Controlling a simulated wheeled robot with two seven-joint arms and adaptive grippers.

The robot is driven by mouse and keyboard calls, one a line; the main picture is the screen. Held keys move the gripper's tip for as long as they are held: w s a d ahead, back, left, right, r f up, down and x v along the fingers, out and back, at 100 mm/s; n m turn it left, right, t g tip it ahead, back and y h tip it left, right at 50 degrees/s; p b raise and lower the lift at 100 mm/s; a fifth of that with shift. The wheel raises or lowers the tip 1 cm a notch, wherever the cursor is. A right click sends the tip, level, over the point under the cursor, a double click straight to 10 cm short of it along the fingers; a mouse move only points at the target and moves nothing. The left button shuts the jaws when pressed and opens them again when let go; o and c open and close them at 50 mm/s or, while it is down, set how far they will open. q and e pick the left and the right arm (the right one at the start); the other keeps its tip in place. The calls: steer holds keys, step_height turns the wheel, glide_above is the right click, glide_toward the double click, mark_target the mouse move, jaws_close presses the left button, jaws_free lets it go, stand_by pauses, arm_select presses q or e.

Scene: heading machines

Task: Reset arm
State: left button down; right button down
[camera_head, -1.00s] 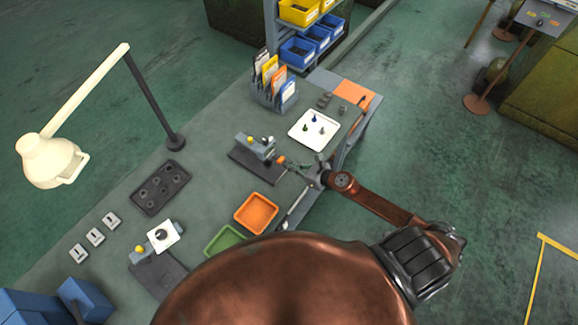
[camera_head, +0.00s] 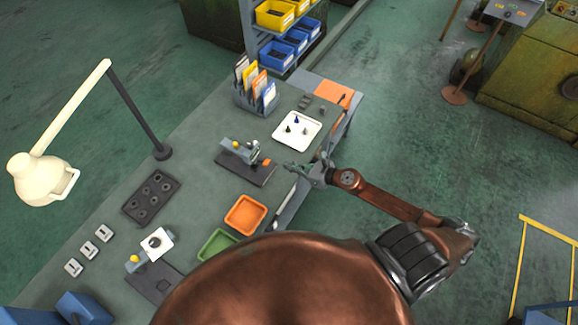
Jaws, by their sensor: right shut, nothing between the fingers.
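My right arm reaches in from the lower right over the workbench edge. My right gripper (camera_head: 293,168) is shut and empty above the right side of the bench. It is just right of a small grey clamp-like fixture (camera_head: 242,154) with a yellow knob and an orange tip, standing on a dark plate. The gripper looks apart from the orange tip. My left gripper is not in view.
The grey bench (camera_head: 200,190) carries a white tray (camera_head: 299,143) with small parts, an orange tray (camera_head: 262,228), a green tray (camera_head: 203,252), a dark holed block (camera_head: 127,207) and a folder rack (camera_head: 241,105). A lamp (camera_head: 40,178) overhangs the left.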

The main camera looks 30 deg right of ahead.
stand_by(0.5)
